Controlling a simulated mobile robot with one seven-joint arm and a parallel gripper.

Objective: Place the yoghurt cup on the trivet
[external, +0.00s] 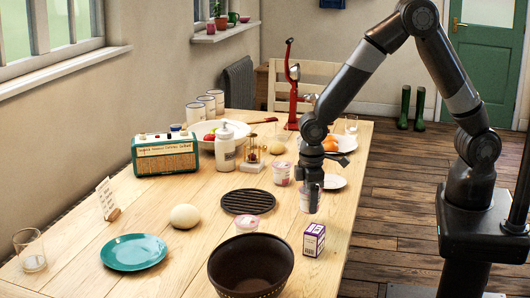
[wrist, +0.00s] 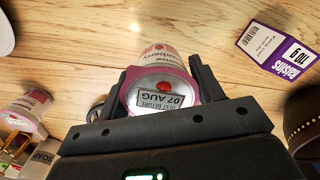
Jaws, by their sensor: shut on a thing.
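My gripper (external: 311,186) points down over the right side of the table, with its fingers shut on a yoghurt cup (external: 309,203). In the wrist view the held cup (wrist: 160,60) sits between the fingers; its pink-rimmed lid carries a "best before 07 AUG" label. Whether its base touches the table is hard to tell. The trivet (external: 247,201), dark, round and slatted, lies bare on the table to the left of my gripper. Two other yoghurt cups stand nearby, one behind the trivet (external: 282,175) and one in front of it (external: 246,224).
A purple and white raisins box (external: 314,240) and a dark brown bowl (external: 251,265) stand in front of my gripper. A teal plate (external: 134,252) and an egg-like object (external: 184,216) lie left.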

